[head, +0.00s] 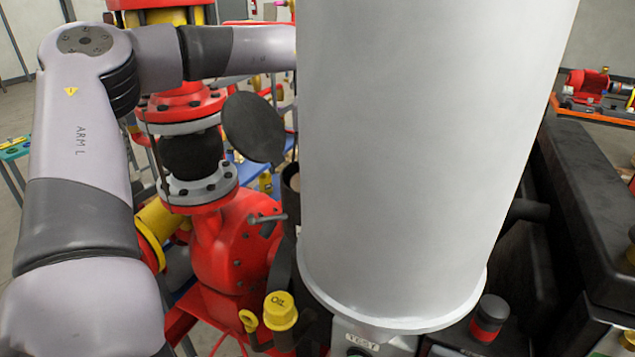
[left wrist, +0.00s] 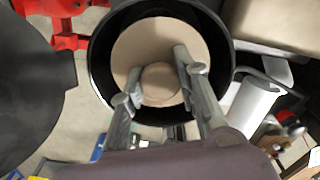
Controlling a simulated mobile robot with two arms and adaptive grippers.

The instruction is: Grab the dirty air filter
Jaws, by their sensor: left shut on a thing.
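The air filter shows in the left wrist view as a beige round disc (left wrist: 150,38) with a raised round knob (left wrist: 160,86) at its middle. It is inside a black round housing (left wrist: 101,62), and I cannot tell whether it is seated or lifted. My left gripper (left wrist: 157,77) has one finger on each side of the knob and is shut on it. In the head view my left arm reaches behind a large pale cylinder, which hides the left gripper. My right gripper is in neither view.
The large pale grey cylinder (head: 425,150) blocks the middle of the head view. A dark round lid (head: 253,127) stands open to its left, above a red pump (head: 232,243). A yellow oil cap (head: 280,310) is below. Black machinery (head: 590,180) is at the right.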

